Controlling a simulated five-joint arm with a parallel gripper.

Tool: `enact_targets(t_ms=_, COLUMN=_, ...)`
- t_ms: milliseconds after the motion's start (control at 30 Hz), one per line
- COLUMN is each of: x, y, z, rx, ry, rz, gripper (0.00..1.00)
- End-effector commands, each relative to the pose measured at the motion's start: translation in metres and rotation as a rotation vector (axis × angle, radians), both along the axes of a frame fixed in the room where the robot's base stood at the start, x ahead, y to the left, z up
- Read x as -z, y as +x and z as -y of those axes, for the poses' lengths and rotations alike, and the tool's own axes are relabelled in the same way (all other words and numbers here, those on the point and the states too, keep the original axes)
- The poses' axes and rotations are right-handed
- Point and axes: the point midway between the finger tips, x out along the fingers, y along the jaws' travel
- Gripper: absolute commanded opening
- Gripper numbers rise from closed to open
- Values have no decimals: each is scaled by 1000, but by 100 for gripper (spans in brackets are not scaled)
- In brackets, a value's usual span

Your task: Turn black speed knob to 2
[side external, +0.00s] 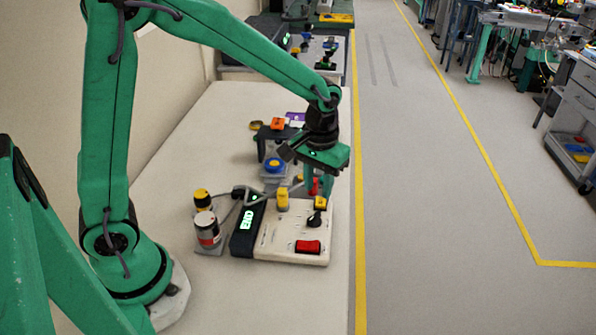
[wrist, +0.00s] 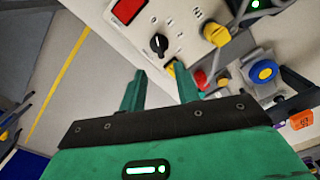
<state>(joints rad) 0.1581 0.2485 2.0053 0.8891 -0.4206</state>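The black speed knob (side external: 315,218) stands on a cream control box (side external: 275,246), near its right edge. In the wrist view the knob (wrist: 159,43) has a pale pointer mark and printed marks around it, too small to read. My gripper (side external: 319,186) is above and behind the knob in the side view, fingers pointing down. In the wrist view its two green fingers (wrist: 163,84) are apart with nothing held between them. The knob is just beyond the fingertips in that view, not visibly touched.
The box carries a red rocker switch (side external: 308,246), a yellow knob (side external: 282,198) and a smaller yellow part (side external: 320,203). A black unit with a green-lit display (side external: 246,221) and bottles (side external: 207,229) stand left. The table front is clear.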

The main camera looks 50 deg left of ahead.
Motion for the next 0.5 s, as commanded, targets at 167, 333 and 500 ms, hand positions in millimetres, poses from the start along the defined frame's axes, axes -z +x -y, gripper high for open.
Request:
enact_targets(t_ms=167, x=1, y=0, z=0, rx=0, ry=0, rz=0, gripper=32)
enact_targets(t_ms=333, x=9, y=0, z=0, rx=0, ry=0, rz=0, gripper=32)
enact_targets(t_ms=500, x=26, y=-1, z=0, rx=0, ry=0, rz=-3, gripper=32)
